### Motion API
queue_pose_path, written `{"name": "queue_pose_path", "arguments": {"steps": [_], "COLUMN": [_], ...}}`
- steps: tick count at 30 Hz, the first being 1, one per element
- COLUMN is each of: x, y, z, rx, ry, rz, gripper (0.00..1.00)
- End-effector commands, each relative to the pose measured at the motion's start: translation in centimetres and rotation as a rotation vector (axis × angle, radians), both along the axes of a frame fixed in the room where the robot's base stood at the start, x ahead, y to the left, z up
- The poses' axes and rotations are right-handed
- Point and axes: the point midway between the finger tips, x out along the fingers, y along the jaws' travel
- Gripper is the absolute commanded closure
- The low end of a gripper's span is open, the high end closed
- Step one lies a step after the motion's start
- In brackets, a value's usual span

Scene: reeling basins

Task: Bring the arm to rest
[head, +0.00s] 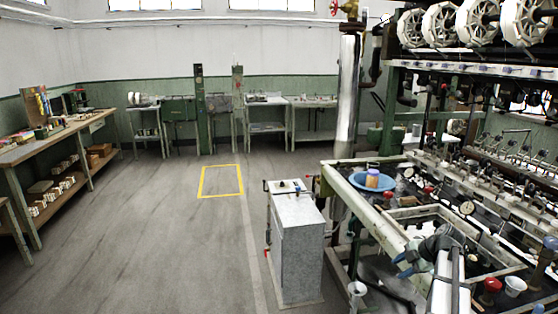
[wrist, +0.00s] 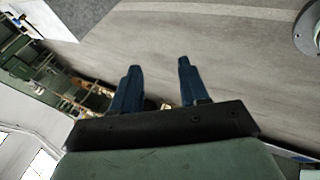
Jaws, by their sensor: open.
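My gripper (head: 404,264) is at the lower right of the head view, near the front rail of the reeling bench (head: 366,205). Its blue fingers point left, away from the basins. In the wrist view my gripper (wrist: 159,66) shows both fingers apart with nothing between them. Grey floor (wrist: 215,45) lies beyond the fingertips. I cannot tell how far the fingers are from the rail.
A blue dish (head: 372,181) with a small orange and purple container stands on the bench's far end. Red-topped items (head: 492,285) and a white cup (head: 514,286) are near my arm. A grey cabinet (head: 297,245) stands left of the bench. Open floor (head: 170,240) lies beyond.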

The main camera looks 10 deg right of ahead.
Motion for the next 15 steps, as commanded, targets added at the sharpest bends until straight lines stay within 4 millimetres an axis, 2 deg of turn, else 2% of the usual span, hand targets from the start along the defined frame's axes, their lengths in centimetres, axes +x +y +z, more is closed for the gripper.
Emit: {"name": "queue_pose_path", "arguments": {"steps": [1, 3, 6, 9, 15], "x": [-0.3, -0.3, -0.7, -1.5, -3.7], "y": [3.4, 6.9, 11.2, 14.5, 19.9], "z": [-1.8, -4.2, -7.5, -10.8, -17.3], "rx": [0.033, 0.08, 0.137, 0.18, 0.231], "ry": [0.021, 0.058, 0.131, 0.217, 0.409], "rz": [0.002, -0.014, -0.054, -0.113, -0.263], "gripper": [0.56, 0.56, 0.56, 0.56, 0.56]}}
